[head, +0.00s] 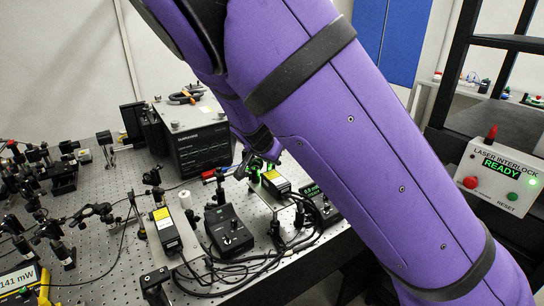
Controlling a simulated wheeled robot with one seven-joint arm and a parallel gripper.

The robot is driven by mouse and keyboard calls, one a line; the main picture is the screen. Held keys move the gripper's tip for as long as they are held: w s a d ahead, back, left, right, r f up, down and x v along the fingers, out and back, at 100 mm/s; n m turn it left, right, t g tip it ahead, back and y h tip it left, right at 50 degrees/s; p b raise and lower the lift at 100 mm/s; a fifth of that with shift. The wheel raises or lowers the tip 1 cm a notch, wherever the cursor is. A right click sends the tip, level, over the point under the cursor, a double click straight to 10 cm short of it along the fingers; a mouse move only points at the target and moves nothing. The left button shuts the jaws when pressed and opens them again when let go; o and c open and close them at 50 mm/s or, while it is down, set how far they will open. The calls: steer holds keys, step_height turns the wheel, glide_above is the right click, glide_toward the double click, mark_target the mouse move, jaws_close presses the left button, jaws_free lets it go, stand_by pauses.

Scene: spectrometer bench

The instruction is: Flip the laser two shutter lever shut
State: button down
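Two small laser heads with yellow labels are on the bench. One laser head (272,183) has a green glow around it and lies just below the end of my arm. The other laser head (168,232) is nearer the front left, on a pale plate. I cannot read which one is laser two. A small red and blue piece (214,174) shows left of the glowing head; I cannot tell whether it is a shutter lever. My gripper (246,167) is small and dark beside the glowing head, largely hidden by my purple arm. Its fingers are not clear, nor is any contact.
Black control boxes (229,232) (321,205) with looping cables stand near the lasers. A large black instrument (200,147) stands behind. Optics mounts (62,180) crowd the left of the perforated bench (110,275). A laser interlock box (500,178) at right reads READY, lit green.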

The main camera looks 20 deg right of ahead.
steer(key=shift+a, duration=0.15)
stand_by(0.4)
steer(key=c, duration=1.1)
jaws_free()
steer(key=v, duration=1)
steer(key=shift+s+a+r, duration=0.2)
steer(key=shift+s+a, duration=0.05)
